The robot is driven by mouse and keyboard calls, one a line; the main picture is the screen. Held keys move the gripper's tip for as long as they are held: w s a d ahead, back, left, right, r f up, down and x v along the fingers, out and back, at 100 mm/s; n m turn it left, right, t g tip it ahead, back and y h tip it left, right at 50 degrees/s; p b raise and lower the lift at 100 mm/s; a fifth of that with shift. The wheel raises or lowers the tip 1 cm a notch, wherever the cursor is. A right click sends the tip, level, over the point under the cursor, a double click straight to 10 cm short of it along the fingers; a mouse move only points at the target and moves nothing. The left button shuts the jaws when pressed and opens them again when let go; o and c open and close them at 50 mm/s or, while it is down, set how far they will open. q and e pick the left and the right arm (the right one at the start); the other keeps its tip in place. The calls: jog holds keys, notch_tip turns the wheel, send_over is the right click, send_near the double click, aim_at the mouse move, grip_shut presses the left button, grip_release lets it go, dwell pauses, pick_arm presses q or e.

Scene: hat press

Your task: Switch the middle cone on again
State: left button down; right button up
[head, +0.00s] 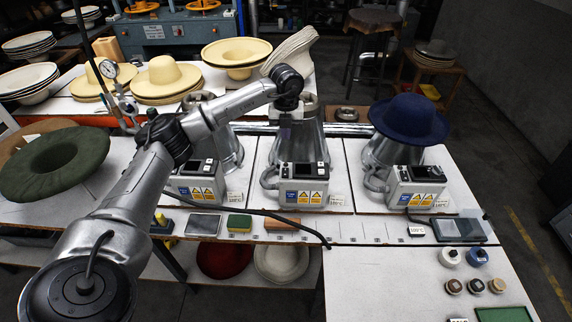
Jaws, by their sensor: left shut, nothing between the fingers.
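The middle cone (312,138) is a bare metal cone behind its grey control box (304,180), which has a dark display on top and yellow warning labels in front. My left arm reaches in from the lower left, and its wrist is in front of the cone's upper left side. My left gripper (285,124) points down above and behind the box; its fingers are small and dark, and shut on nothing. I cannot make out the box's switch or whether the fingertips touch anything. My right gripper is out of view.
The right cone (378,152) carries a navy hat (409,119). The left cone (229,150) is partly behind my arm. A green hat (55,163) lies at left. A black cable runs along the front edge. Sponges, tins and a dark tray (461,229) lie in front.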

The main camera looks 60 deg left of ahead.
aim_at(286, 169)
pick_arm(q)
jog(key=shift+f, duration=0.1)
notch_tip(286, 169, down, 12)
jog(key=shift+f+b, duration=0.1)
jog(key=shift+b, duration=0.2)
jog(key=shift+f, duration=0.85)
